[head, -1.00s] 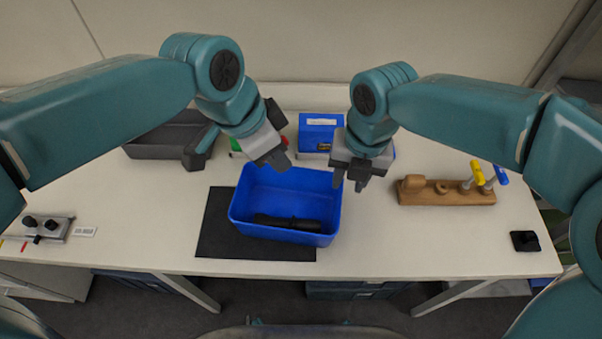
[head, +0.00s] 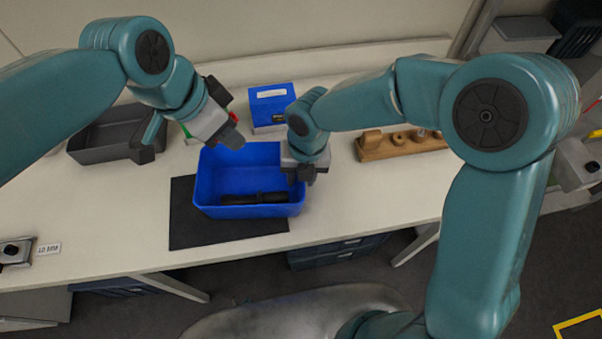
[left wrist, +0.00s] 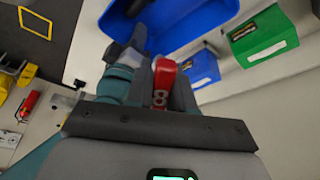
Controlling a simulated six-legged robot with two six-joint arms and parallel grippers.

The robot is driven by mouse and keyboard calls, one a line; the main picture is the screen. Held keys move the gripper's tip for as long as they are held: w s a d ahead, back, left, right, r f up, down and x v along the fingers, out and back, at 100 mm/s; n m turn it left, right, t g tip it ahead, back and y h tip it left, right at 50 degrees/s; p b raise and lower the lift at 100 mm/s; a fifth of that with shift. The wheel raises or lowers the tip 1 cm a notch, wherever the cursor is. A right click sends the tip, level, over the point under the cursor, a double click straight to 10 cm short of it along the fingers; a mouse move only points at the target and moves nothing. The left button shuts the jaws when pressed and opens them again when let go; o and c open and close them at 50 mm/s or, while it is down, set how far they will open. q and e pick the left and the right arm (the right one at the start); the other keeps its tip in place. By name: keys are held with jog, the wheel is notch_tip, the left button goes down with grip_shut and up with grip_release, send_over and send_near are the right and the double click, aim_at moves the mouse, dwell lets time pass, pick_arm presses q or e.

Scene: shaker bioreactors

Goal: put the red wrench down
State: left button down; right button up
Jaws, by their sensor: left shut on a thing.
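My left gripper (head: 232,138) is above the back edge of the blue bin (head: 250,212). In the left wrist view it is shut on the red wrench (left wrist: 161,84), whose red end with a ring-like mark shows between the fingers. The rest of the wrench is hidden there. In the head view only a small red patch shows beside the gripper, and I cannot tell whether it is the wrench. My right gripper (head: 303,176) is at the bin's right rim, its fingers apart, with nothing seen between them.
A dark long object (head: 254,198) lies in the bin. The bin stands on a black mat (head: 200,235). A grey tray (head: 95,153), a blue box (head: 271,105) and a wooden rack (head: 375,152) stand around it. A green box (left wrist: 264,42) is near. The front right tabletop is clear.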

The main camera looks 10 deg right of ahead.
pick_arm(q)
jog(key=shift+s+r, duration=0.1)
jog(key=shift+s, duration=0.05)
pick_arm(e)
jog(key=shift+s+r, duration=0.1)
pick_arm(q)
jog(key=shift+s, duration=0.15)
pick_arm(e)
jog(key=shift+s, duration=0.1)
jog(key=shift+c, duration=1.2)
grip_shut()
pick_arm(q)
jog(key=shift+m, duration=0.8)
jog(key=shift+d+r+m+g, duration=0.2)
jog(key=shift+m+g, duration=0.3)
jog(key=shift+m, duration=0.3)
jog(key=w+d+f+m+g, duration=0.2)
jog(key=w+f+m, duration=0.1)
jog(key=f+m, duration=0.15)
send_over(254, 179)
jog(key=shift+t, duration=0.3)
notch_tip(254, 179, down, 13)
jog(key=shift+f, duration=0.1)
